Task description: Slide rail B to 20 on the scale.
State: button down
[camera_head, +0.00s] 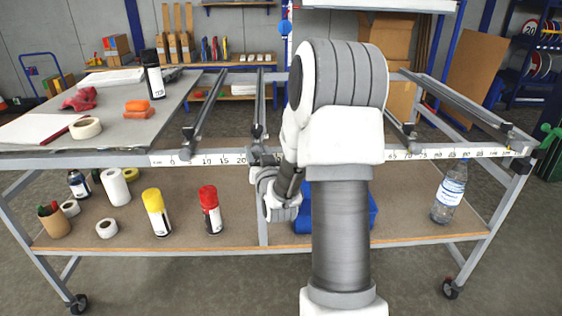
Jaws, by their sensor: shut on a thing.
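Several grey rails run front to back across the frame table. The second rail from the left (261,100) has its front end just right of the 20 mark on the white scale (200,160) along the front edge. I cannot read a letter on it, so I cannot confirm that it is rail B. My gripper (260,152) is at this rail's front end and is shut on it; my wrist hides the fingertips. My arm covers the middle of the scale, from just past 20 to about 65.
The leftmost rail (203,105) sits near 5 to 10. Two more rails, one near 70 (402,128) and one farther right (465,103), lie beyond my arm. A grey board (115,125) at left holds tape, a black can and orange blocks. A lower shelf (180,235) holds spray cans and a bottle.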

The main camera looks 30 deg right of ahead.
aim_at(240, 153)
jog(key=w+a, duration=0.1)
jog(key=a+b, duration=0.1)
jog(key=a, duration=0.1)
jog(key=w+a, duration=0.1)
jog(key=shift+w+a+b, duration=0.3)
jog(key=shift+w, duration=0.05)
jog(key=shift+c, duration=2.1)
grip_release()
jog(key=shift+d, duration=0.1)
jog(key=shift+s, duration=0.1)
